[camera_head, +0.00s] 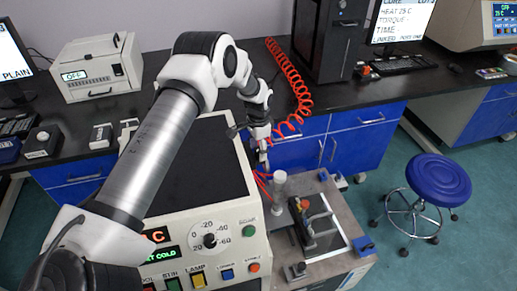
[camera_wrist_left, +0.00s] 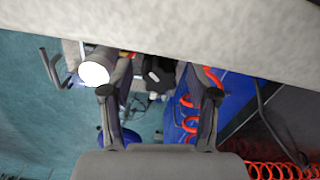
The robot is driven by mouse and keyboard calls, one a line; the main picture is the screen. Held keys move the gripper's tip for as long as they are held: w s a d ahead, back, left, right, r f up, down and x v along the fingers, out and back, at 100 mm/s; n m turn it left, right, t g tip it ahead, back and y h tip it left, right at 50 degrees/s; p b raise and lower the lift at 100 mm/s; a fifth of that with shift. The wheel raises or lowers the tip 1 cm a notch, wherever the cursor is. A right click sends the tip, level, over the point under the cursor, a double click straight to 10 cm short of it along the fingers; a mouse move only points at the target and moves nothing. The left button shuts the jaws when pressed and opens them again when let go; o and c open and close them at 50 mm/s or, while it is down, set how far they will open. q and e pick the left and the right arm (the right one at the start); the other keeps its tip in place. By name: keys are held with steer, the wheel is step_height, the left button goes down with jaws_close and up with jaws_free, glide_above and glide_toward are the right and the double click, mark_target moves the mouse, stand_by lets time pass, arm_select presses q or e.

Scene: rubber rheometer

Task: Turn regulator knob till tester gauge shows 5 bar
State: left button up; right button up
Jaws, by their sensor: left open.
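My left gripper (camera_head: 262,158) points down behind the tester, close to the red hose and the grey side table; its fingers are apart and empty. In the left wrist view the open fingers (camera_wrist_left: 160,94) have a gap between them, with a small black part (camera_wrist_left: 157,78) beyond it. A white-topped cylinder (camera_wrist_left: 93,73) lies beyond the left finger; a pale upright cylinder (camera_head: 279,186) stands near the gripper in the head view. The tester (camera_head: 190,215) has a round dial (camera_head: 209,241) on its front. I cannot make out the regulator knob or a bar reading. My right gripper is not in view.
A red coiled hose (camera_head: 290,75) runs down near my gripper. A pale slab (camera_wrist_left: 200,30) crosses the top of the wrist view, close to the fingers. The grey side table (camera_head: 335,275) carries a fixture. A blue stool (camera_head: 439,181) stands right on open floor.

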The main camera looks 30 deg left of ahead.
mark_target(258, 148)
arm_select(q)
step_height(258, 148, up, 12)
stand_by(0.3)
stand_by(1.4)
